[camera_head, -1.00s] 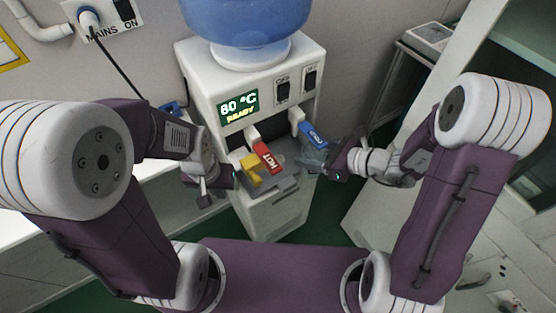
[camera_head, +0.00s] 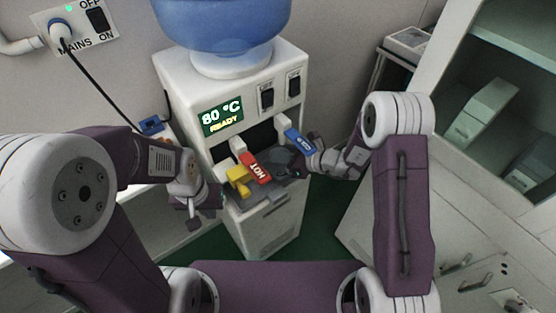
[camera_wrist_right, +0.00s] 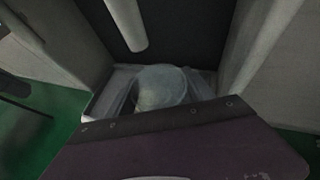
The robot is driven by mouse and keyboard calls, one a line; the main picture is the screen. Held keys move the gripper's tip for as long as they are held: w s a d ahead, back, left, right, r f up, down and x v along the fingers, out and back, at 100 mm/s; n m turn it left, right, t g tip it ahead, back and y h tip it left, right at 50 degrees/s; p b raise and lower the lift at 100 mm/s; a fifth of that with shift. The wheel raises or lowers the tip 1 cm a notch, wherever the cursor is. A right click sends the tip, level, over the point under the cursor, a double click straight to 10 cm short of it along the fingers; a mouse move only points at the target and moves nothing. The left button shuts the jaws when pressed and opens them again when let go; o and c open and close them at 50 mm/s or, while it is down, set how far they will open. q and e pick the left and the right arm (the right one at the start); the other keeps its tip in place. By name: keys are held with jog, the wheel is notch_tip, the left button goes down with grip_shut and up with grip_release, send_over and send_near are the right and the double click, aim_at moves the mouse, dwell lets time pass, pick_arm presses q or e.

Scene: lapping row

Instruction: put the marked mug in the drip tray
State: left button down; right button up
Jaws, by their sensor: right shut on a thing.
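A translucent grey mug (camera_wrist_right: 160,88) shows in the right wrist view, in front of my right gripper (camera_wrist_right: 160,112), which is shut on it. No mark on it is readable. The mug is inside the dispenser's bay, over the drip tray (camera_wrist_right: 100,106); I cannot tell whether it touches the tray. In the head view the grey drip tray (camera_head: 262,203) juts from the dispenser, and my right gripper (camera_head: 290,168) is at its right part, by the blue lever. My left gripper (camera_head: 197,208) hangs left of the tray, apart from it; its jaw opening is unclear.
The white dispenser (camera_head: 180,80) reads 80 °C READY. A red HOT lever (camera_head: 255,168), a blue lever (camera_head: 298,142) and a yellow piece (camera_head: 238,181) stand over the tray. A mains switch (camera_head: 97,18) is on the wall. An open cabinet (camera_head: 500,90) stands at right.

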jog(key=shift+f, duration=0.4)
jog(key=shift+f, duration=0.1)
jog(key=o, duration=1.4)
jog(key=shift+r, duration=0.25)
jog(key=p+v, duration=0.2)
jog(key=v, duration=1)
jog(key=shift+f+p, duration=0.15)
jog(key=shift+p, duration=0.15)
